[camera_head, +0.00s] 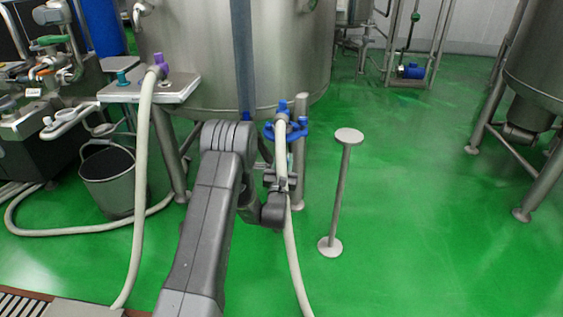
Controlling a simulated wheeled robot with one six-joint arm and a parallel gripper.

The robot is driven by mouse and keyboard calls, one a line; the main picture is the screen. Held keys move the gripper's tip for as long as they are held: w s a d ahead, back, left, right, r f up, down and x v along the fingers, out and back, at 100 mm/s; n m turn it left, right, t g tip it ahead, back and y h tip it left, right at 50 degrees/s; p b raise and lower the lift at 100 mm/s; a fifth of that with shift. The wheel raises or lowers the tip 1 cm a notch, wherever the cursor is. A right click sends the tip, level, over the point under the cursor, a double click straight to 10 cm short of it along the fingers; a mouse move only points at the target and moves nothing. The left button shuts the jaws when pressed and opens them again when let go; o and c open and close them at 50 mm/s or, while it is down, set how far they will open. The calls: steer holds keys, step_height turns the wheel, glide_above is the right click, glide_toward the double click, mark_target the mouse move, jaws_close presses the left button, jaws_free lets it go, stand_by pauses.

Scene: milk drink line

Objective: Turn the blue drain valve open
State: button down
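The blue drain valve (299,130) sits low at the front of the big steel tank (200,50), just right of the picture's middle. Its blue handle spreads to both sides behind a pale hose (291,245). The hose's upper end meets a blue fitting (283,105) at the valve. My gripper (275,179) is below the handle, close to the hose. It seems apart from the handle, but the depth between them is hard to judge. The fingers are small and dark and partly hidden by my wrist and the hose, so their opening does not show.
A post with a round top (349,136) stands on the green floor right of the valve. A dark bucket (108,180) and a second hose (140,190) are at left. Tank legs (299,165) stand near the valve. The floor at right (430,220) is clear.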

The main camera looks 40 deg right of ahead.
steer(key=shift+f, duration=0.1)
steer(key=c, duration=1)
jaws_free()
steer(key=shift+o, duration=0.2)
steer(key=p+v, duration=0.1)
steer(key=v, duration=1.3)
steer(key=shift+w+d, duration=0.1)
steer(key=shift+w, duration=0.05)
